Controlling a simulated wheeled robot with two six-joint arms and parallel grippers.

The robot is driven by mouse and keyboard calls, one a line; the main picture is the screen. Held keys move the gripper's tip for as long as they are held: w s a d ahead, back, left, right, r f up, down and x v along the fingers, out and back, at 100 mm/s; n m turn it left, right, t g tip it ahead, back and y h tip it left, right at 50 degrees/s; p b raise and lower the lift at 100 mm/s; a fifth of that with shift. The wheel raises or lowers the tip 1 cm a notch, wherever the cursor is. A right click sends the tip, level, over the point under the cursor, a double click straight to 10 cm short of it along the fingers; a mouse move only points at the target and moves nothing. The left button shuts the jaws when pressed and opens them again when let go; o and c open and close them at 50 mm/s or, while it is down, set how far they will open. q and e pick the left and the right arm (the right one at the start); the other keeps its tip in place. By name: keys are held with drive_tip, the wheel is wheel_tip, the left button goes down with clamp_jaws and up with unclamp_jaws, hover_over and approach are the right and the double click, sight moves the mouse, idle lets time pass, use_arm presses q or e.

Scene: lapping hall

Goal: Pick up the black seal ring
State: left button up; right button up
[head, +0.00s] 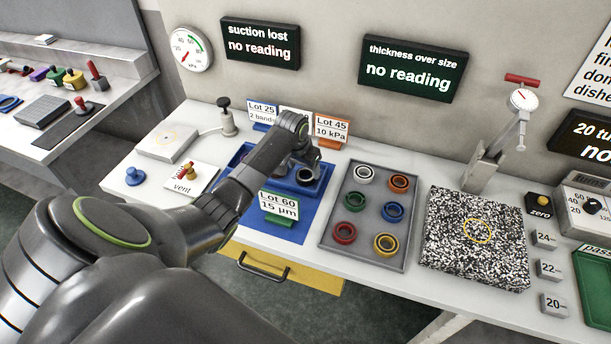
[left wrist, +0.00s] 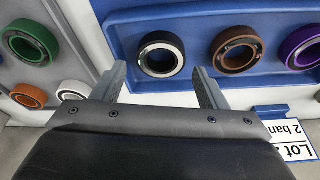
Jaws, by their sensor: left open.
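The black seal ring (left wrist: 162,37) lies in the blue tray (left wrist: 120,50) in the left wrist view, its centre showing a pale inner edge. It also shows in the head view (head: 307,183), partly below my gripper. My left gripper (left wrist: 160,80) is open and empty, with one finger on each side of the ring's near edge in the picture. In the head view my left gripper (head: 308,158) reaches over the back right of the blue tray (head: 270,180). I cannot tell the exact height between fingertips and ring. My right gripper is not in view.
A brown ring (left wrist: 237,32) and a purple ring (left wrist: 292,42) lie beside it in the blue tray. A grey tray (head: 333,238) with several coloured rings stands to the right. Lot 60 (head: 278,205) and Lot 45 (head: 332,128) signs stand close to the blue tray.

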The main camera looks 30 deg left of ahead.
sight(305, 172)
use_arm(q)
drive_tip(key=shift+x, duration=1.7)
drive_tip(key=c, duration=0.8)
